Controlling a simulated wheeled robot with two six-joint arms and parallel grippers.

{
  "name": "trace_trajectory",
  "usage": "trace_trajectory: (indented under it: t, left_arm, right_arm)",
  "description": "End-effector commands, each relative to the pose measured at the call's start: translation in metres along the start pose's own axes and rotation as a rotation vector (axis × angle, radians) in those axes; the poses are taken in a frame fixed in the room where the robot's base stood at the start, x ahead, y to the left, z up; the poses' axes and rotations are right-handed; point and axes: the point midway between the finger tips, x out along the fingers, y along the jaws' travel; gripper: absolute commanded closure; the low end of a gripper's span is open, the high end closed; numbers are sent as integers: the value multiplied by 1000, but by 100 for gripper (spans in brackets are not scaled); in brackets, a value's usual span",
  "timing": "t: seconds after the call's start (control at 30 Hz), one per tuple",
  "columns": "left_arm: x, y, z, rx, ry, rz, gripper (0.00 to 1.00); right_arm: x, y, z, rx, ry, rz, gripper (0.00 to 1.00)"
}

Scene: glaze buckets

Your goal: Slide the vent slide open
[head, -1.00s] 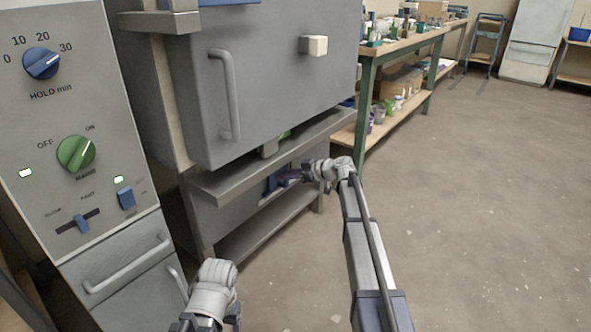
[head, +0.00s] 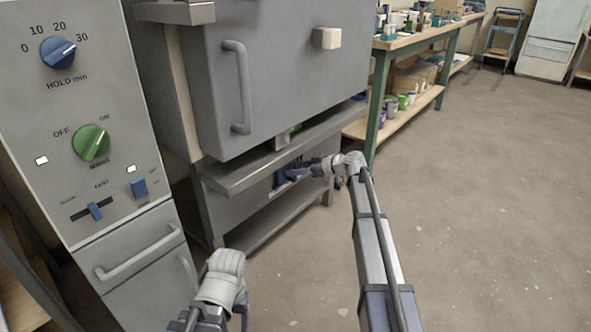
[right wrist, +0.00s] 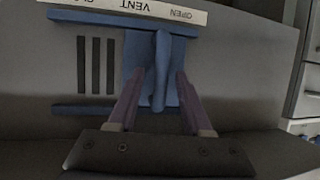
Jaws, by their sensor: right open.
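The vent slide (right wrist: 135,60) is a blue plate with an upright blue tab (right wrist: 161,72), set between two blue rails in the right wrist view. Dark slots show uncovered to its left. The label (right wrist: 150,8) above appears upside down, with OPEN at the right end. My right gripper (right wrist: 155,90) is open, with one purple finger on each side of the tab; I cannot tell whether either touches it. In the head view my right gripper (head: 292,174) is at the slide, under the kiln's ledge, and partly hides it. My left arm's end (head: 222,282) is low in front; its fingers are unclear.
The grey kiln door (head: 280,70) and a metal ledge (head: 235,177) stand above the vent. A control panel (head: 75,110) with knobs is at the left. A workbench (head: 410,42) with pots stands behind. The floor to the right is clear.

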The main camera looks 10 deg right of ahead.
Motion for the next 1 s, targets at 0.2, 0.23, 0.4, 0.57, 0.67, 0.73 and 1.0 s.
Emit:
trace_trajectory:
  t: [0.2,0.23,0.4,0.57,0.67,0.73,1.0]
  left_arm:
    - [-13,-1,1,0,0,0,30]
    - [-15,-2,1,0,0,0,30]
    - [-26,-2,1,0,-1,0,30]
    - [-29,-3,2,0,-1,0,30]
    - [-28,-3,2,0,-1,0,30]
    - [-28,-3,2,0,-1,0,30]
    - [-43,-4,2,1,-1,0,30]
  right_arm:
    - [-28,-1,-2,1,1,3,50]
    - [-33,-1,-3,1,0,3,50]
    - [-61,-1,-3,1,0,3,50]
    - [-74,0,-1,0,0,1,50]
    - [-74,0,0,0,0,1,50]
    - [-74,0,0,0,0,1,50]
    - [-60,-46,-4,43,-81,-55,50]
